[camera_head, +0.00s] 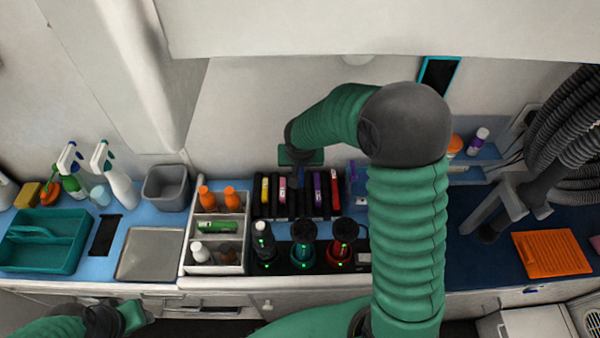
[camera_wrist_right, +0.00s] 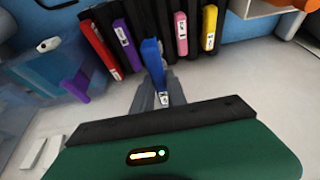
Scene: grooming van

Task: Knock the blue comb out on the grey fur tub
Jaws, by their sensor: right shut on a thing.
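The blue comb (camera_wrist_right: 153,60) is between the fingers of my right gripper (camera_wrist_right: 156,92) in the right wrist view. The gripper is shut on it, at the rack between the purple and pink handles. In the head view my right gripper (camera_head: 300,180) points down over the black rack (camera_head: 325,213) and mostly hides the comb. I cannot tell whether the comb is clear of its slot. The grey fur tub (camera_head: 168,187) stands left of the rack, at the back of the counter. My left gripper (camera_head: 132,314) is low at the left, its fingers unclear.
Yellow (camera_head: 265,190), pink (camera_head: 282,191), purple (camera_head: 317,190) and red (camera_head: 334,188) handles stand in the rack. A white divided caddy (camera_head: 187,240) with bottles is between tub and rack. Spray bottles (camera_head: 118,180) stand left of the tub. A metal tray (camera_head: 151,253) lies in front.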

